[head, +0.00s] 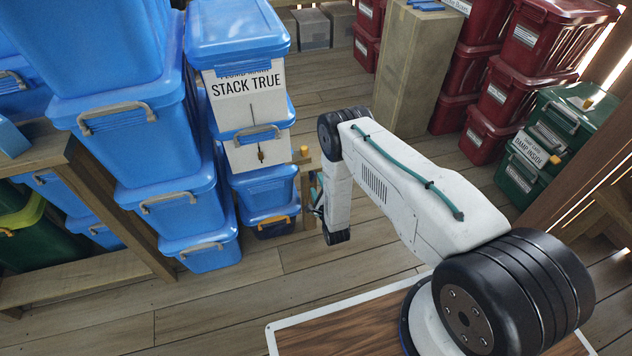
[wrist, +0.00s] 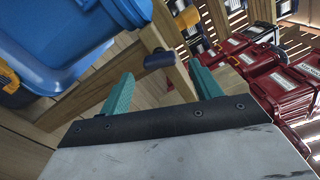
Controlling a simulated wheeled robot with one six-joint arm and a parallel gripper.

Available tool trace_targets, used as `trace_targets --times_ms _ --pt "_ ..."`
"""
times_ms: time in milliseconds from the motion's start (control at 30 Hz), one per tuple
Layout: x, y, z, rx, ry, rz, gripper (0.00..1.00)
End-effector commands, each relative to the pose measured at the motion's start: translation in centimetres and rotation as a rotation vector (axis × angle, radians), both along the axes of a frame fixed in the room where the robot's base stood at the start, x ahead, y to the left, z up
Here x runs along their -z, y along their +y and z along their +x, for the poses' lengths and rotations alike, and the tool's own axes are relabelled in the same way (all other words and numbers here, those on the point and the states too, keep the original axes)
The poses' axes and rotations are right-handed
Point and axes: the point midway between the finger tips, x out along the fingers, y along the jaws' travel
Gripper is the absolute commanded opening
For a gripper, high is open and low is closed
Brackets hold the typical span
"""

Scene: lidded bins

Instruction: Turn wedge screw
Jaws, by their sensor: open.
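In the wrist view, a short dark blue-grey cylinder (wrist: 160,59) sits on a wooden frame (wrist: 150,38). It looks like a screw head or knob, but I cannot tell for certain that it is the wedge screw. My gripper (wrist: 160,69) is open, with one teal finger on each side of the cylinder's line. The cylinder appears just beyond the fingertips, and I see no contact. In the head view my gripper (head: 316,192) is small and partly hidden by my wrist, beside the blue bin stack. A small wooden post with an orange top (head: 304,151) stands behind it.
Stacked blue bins (head: 262,190) stand close left of my gripper, with a white "STACK TRUE" sign (head: 245,85). A wooden shelf (head: 85,180) is further left. Red bins (head: 500,90) and green bins (head: 540,140) stand right. The plank floor (head: 210,300) in front is clear.

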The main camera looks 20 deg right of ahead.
Motion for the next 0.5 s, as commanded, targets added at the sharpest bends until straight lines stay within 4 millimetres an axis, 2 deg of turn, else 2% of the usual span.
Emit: trace_targets --times_ms 100,200,333,500 --pt "0.0 0.0 -2.1 0.001 0.001 0.0 0.64" --pt "0.0 -0.1 -3.4 0.001 0.0 0.0 0.64" --pt "0.0 -0.1 -4.3 0.001 -0.001 0.0 0.64" --pt "0.0 -0.1 -4.5 0.002 -0.002 0.0 0.64"
